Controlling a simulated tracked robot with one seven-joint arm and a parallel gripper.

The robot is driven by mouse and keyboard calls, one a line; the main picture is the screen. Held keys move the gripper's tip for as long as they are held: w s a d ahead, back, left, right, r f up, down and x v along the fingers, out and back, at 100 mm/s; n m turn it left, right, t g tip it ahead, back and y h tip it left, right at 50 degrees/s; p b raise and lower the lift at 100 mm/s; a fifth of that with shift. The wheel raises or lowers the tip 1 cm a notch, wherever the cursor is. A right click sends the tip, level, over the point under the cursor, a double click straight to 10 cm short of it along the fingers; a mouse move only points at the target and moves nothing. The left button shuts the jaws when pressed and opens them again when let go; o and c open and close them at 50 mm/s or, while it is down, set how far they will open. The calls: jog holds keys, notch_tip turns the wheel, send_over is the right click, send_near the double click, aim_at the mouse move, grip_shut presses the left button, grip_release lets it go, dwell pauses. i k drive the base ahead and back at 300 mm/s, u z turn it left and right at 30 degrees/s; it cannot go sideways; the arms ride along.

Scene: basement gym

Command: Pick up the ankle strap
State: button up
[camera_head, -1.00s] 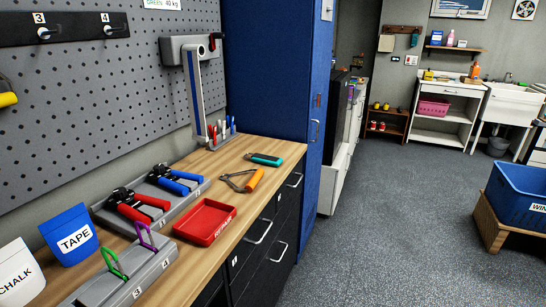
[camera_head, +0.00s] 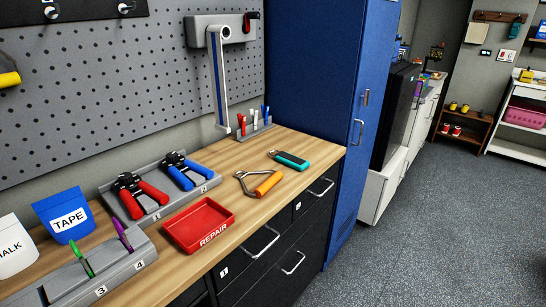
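A small teal piece with dark parts and a metal ring at its left end lies flat on the wooden counter (camera_head: 318,150), near the blue cabinet. It looks like the ankle strap (camera_head: 291,160), but it is too small to be sure. An orange-handled grip with a metal loop (camera_head: 262,184) lies just in front of it, apart from it. My gripper is in no view.
A red REPAIR tray (camera_head: 200,226) sits nearer on the counter. Red (camera_head: 140,196) and blue (camera_head: 186,172) hand grips rest in a grey holder behind it. A pegboard (camera_head: 90,100) backs the counter. The tall blue cabinet (camera_head: 325,85) closes its far end. Floor (camera_head: 440,220) at right is clear.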

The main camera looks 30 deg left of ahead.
aim_at(295, 162)
jog(key=u, duration=0.4)
jog(key=i, duration=0.75)
jog(key=u, duration=0.75)
jog(key=i, duration=0.4)
jog(key=u, duration=0.3)
jog(key=k, duration=0.95)
jog(key=u, duration=0.2)
jog(key=i, duration=0.95)
jog(key=z, duration=0.1)
